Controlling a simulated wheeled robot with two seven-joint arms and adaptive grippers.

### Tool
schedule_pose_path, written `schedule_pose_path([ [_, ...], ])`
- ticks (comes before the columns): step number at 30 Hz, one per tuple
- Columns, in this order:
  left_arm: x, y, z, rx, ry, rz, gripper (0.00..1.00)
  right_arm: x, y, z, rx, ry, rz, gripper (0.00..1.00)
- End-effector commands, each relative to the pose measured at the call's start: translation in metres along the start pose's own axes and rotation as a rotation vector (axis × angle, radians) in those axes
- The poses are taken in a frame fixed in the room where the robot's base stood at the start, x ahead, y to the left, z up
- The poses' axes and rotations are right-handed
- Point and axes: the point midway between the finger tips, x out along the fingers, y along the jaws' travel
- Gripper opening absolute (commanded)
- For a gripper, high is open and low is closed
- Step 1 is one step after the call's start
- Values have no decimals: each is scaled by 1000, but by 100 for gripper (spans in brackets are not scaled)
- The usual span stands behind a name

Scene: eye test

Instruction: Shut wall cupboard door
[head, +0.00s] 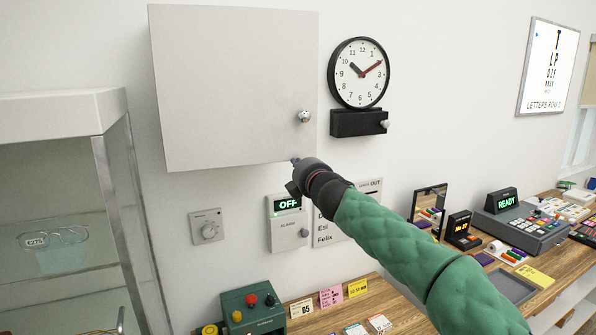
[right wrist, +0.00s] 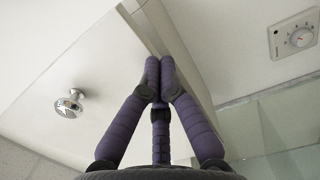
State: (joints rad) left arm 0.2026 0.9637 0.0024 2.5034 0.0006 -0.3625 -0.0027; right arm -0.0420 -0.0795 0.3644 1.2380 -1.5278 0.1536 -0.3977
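The wall cupboard's door (head: 235,85) is a pale flat panel at the upper left of the head view, with a round metal knob (head: 304,116) near its right edge. In the right wrist view the door (right wrist: 75,60) and its knob (right wrist: 68,104) are at left. A thin dark line runs along the panel edge there; I cannot tell how far the door stands from the cupboard body. My right gripper (head: 295,161) is at the door's lower right edge, below the knob. Its purple fingers (right wrist: 160,68) are together at the tips, with nothing seen between them. Contact is unclear. My left gripper is out of view.
A wall clock (head: 359,73) hangs right of the cupboard. A dial (head: 206,227) and an alarm panel (head: 288,224) are on the wall below. A glass-shelved cabinet (head: 62,115) stands at left. The wooden counter (head: 352,308) holds many small items.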

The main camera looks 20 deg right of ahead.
Motion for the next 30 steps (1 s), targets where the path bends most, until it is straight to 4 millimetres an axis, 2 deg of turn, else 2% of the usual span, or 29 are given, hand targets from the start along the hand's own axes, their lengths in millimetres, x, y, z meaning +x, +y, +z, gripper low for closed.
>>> schedule_pose_path([
  [6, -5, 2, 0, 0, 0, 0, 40, 26, 0, 5, 1, -7, -1, 0],
  [12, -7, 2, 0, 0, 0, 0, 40, 36, 0, 5, 0, -9, 0, 0],
  [30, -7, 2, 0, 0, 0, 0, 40, 39, 2, 6, 1, -9, 2, 0],
])
